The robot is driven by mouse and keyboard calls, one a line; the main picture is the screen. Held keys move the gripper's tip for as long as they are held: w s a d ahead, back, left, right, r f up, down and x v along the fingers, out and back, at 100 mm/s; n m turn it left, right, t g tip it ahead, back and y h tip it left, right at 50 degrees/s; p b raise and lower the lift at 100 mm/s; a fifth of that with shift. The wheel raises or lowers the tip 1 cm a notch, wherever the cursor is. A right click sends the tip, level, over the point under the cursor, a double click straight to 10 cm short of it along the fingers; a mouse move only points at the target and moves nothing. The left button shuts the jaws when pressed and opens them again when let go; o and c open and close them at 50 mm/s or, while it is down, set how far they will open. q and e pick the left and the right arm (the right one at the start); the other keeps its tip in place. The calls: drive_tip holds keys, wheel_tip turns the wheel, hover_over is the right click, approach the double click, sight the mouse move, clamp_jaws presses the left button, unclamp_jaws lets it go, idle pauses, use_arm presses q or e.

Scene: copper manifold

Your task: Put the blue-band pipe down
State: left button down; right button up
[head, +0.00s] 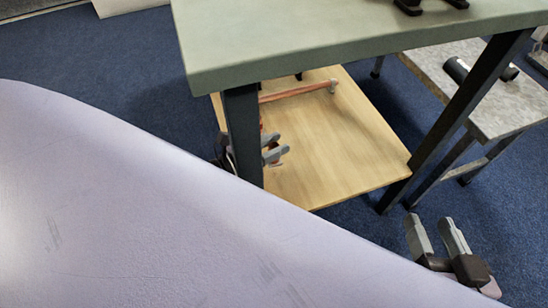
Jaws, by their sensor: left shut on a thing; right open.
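My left gripper (273,152) is low beside the dark table leg, over the left part of the wooden shelf (345,150). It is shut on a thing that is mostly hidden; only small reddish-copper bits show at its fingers. I take this for the blue-band pipe, but no blue band shows. Whether it touches the shelf I cannot tell. A copper pipe (298,92) with a pale end fitting lies across the back of the shelf. My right gripper (436,232) is open and empty, above the blue carpet at lower right.
A green-topped table (300,45) with dark legs (243,130) stands over the shelf and hides its back. A grey bench (490,90) at right carries a dark cylinder (456,70). The shelf's middle and front are clear. A large pale lavender surface fills the lower left.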

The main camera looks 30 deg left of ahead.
use_arm(q)
wheel_tip(320, 180, down, 3)
drive_tip(key=shift+b, duration=0.75)
drive_tip(key=shift+f, duration=0.4)
use_arm(e)
drive_tip(key=shift+s+d+r+n+t, duration=0.1)
drive_tip(key=shift+s+d+n+t, duration=0.1)
drive_tip(key=shift+d+t, duration=0.15)
drive_tip(key=shift+s+d+r+n+t, duration=0.1)
drive_tip(key=shift+d+n+t, duration=0.1)
drive_tip(key=shift+d+t, duration=0.1)
use_arm(q)
drive_tip(key=shift+f, duration=0.15)
drive_tip(key=c, duration=0.8)
unclamp_jaws()
drive_tip(key=shift+o, duration=0.2)
